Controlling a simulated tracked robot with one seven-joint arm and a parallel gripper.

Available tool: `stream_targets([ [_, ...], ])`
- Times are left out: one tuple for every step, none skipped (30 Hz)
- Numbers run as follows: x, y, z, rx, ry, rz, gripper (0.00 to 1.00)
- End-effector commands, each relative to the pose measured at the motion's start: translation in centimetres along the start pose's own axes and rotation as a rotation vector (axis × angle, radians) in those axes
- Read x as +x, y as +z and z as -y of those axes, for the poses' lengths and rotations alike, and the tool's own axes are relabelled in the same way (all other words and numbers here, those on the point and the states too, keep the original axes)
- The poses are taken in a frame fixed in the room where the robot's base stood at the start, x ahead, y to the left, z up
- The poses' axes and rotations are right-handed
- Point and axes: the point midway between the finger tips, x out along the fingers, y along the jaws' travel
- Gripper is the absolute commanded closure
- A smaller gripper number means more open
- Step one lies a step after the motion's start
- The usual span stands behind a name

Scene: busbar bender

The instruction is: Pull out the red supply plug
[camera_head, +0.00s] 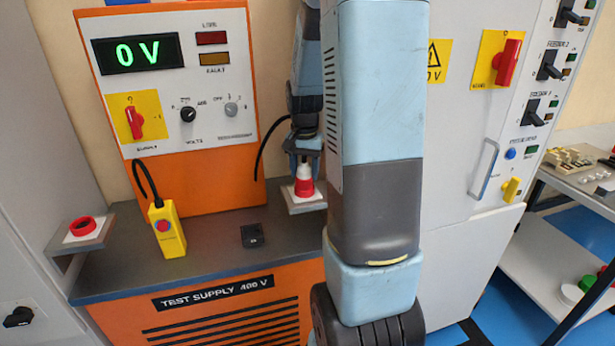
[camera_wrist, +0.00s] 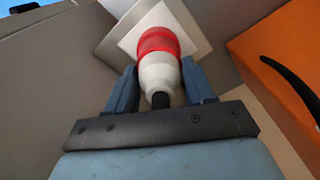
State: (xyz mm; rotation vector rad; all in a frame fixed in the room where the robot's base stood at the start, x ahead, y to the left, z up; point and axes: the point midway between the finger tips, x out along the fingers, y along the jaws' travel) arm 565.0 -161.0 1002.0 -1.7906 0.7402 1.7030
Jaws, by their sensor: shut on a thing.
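The red and white supply plug (camera_head: 304,182) stands at the white square socket plate (camera_head: 302,203) to the right of the orange test supply. In the wrist view the plug (camera_wrist: 160,68) shows a red collar, a white body and a dark cable end. Its red end is at the white plate (camera_wrist: 128,42); I cannot tell how deep it sits. My gripper (camera_wrist: 158,82) is shut on the plug, with one blue finger on each side. In the head view my gripper (camera_head: 304,160) comes down on the plug from above.
The display (camera_head: 138,53) reads 0 V. An empty-looking red socket (camera_head: 83,226) is on the left shelf. A yellow pendant (camera_head: 166,230) with a red button and a small black box (camera_head: 252,235) are on the grey bench (camera_head: 205,253). A black cable (camera_head: 270,140) hangs near my arm.

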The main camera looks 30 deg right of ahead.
Motion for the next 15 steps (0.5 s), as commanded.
stream_targets([
  [1.8, 1.1, -0.9, 0.005, 0.024, 0.042, 0.83],
  [1.8, 1.1, -0.9, 0.005, 0.024, 0.042, 0.83],
  [1.7, 1.1, -0.9, 0.005, 0.024, 0.042, 0.83],
  [1.6, 1.1, -0.9, 0.005, 0.024, 0.042, 0.83],
  [1.5, 1.1, -0.9, 0.005, 0.024, 0.042, 0.83],
  [1.4, 1.1, -0.9, 0.005, 0.024, 0.042, 0.83],
  [1.4, 1.1, -0.9, 0.005, 0.024, 0.042, 0.83],
  [1.3, 1.1, -0.9, 0.005, 0.024, 0.042, 0.83],
  [1.2, 1.2, -1.0, 0.005, 0.023, 0.042, 0.83],
  [1.1, 1.2, -1.0, 0.004, 0.023, 0.042, 0.83],
  [1.0, 1.2, -1.0, 0.004, 0.023, 0.042, 0.83],
  [0.9, 1.3, -1.0, 0.004, 0.023, 0.042, 0.83],
  [0.8, 1.3, -1.1, 0.004, 0.022, 0.042, 0.83],
  [0.7, 1.4, -1.1, 0.004, 0.022, 0.042, 0.83],
  [0.5, 1.4, -1.1, 0.003, 0.021, 0.041, 0.83],
])
